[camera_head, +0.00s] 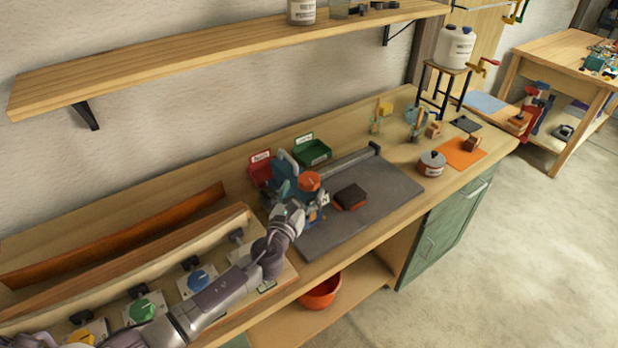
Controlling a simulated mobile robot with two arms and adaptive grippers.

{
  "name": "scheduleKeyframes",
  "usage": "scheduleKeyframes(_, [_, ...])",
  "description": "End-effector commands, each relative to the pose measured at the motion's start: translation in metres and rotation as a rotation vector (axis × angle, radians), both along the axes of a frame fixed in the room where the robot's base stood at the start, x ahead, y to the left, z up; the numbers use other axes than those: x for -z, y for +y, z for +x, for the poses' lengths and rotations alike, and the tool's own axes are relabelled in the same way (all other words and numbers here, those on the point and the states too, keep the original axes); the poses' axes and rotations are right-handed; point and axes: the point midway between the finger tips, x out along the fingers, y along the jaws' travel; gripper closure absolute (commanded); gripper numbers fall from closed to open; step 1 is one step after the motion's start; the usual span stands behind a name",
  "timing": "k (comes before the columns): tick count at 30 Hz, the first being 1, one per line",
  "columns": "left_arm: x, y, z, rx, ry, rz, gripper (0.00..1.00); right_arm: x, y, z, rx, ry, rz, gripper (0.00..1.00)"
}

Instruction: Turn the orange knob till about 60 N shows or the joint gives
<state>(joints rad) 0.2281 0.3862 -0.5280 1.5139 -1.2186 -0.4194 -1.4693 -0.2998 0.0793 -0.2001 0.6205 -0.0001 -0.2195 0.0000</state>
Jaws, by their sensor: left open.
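An orange, round knob-like part (309,181) shows at the top of a teal-blue device (285,187) on the bench, left of a grey plate. My left arm comes in from the lower left, and its gripper (299,213) is at the near side of the device, just below the orange part in the picture. The left gripper is open; I cannot tell whether it touches the device. It hides the device's lower front. No force reading is legible, and I cannot make out a joint. My right gripper is not in view.
Yellow, green (142,310) and blue (198,280) knobs line a bent lath fixture at the left. A dark block (350,196) lies on the grey plate (385,203). Red and green bins (312,152) stand behind. A red-and-white pot (431,163) is at the right.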

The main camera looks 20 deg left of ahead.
Motion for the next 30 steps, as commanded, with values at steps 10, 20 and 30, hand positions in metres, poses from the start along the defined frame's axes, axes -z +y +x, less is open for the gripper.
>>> scheduleKeyframes(10, [0.000,-0.002,0.045,0.001,0.000,-0.001,0.16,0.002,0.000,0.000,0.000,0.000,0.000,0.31])
scheduleKeyframes(20, [0.001,-0.002,0.048,0.001,0.001,-0.001,0.16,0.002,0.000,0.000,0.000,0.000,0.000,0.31])
scheduleKeyframes(30, [0.001,-0.002,0.048,0.001,0.001,-0.001,0.71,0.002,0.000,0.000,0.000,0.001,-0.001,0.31])
